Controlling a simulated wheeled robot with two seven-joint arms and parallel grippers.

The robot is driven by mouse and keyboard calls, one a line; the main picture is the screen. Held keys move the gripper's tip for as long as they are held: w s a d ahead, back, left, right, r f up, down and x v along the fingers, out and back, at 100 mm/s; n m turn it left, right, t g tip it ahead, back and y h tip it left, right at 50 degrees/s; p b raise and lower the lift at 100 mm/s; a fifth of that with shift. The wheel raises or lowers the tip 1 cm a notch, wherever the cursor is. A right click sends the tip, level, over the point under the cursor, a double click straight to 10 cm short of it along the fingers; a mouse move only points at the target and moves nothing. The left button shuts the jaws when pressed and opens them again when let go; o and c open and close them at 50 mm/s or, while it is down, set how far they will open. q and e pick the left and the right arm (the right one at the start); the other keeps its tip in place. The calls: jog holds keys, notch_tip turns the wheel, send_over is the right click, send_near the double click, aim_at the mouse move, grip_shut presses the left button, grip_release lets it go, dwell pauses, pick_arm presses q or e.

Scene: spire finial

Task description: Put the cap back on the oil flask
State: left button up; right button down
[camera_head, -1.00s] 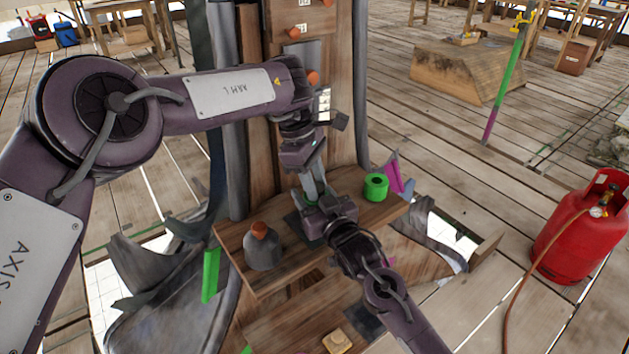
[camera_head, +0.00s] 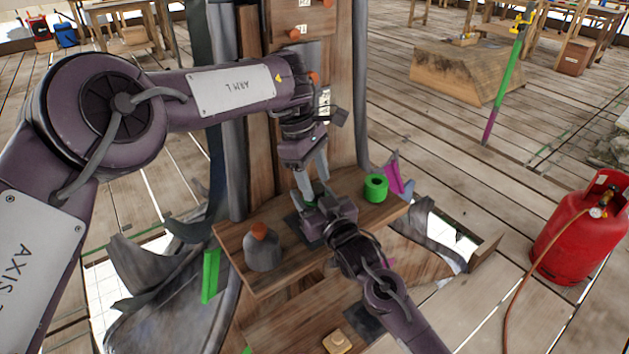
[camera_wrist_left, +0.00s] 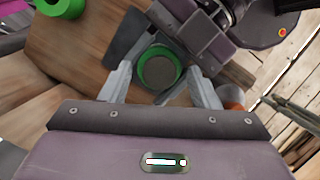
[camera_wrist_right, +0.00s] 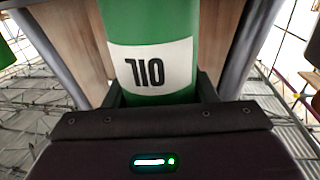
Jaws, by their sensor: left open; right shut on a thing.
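The green oil flask (camera_wrist_right: 150,25) carries a white label reading OIL in the right wrist view. My right gripper (camera_wrist_right: 158,92) is shut on its body; the flask mostly hides behind the grippers in the head view. In the left wrist view the flask's top (camera_wrist_left: 160,68) is a green rim around a round grey-brown face. I cannot tell for certain whether this face is the cap or the open mouth. My left gripper (camera_wrist_left: 161,80) is open, with one finger on each side of the top. In the head view it is just above my right gripper (camera_head: 322,212).
A green ring-shaped roll (camera_head: 376,187) stands at the right of the wooden shelf (camera_head: 285,275). A grey bottle-like thing (camera_head: 262,252) with an orange-brown knob stands at its left. The wooden post (camera_head: 340,130) rises behind. A red gas cylinder (camera_head: 575,240) stands far right.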

pick_arm(q)
notch_tip(320, 180, up, 3)
jog(key=shift+r, duration=0.2)
jog(key=shift+o, duration=0.2)
jog(key=o, duration=0.5)
pick_arm(e)
jog(key=c, duration=0.5)
grip_release()
pick_arm(q)
jog(key=shift+f, duration=0.15)
pick_arm(e)
jog(key=shift+v, duration=3.85)
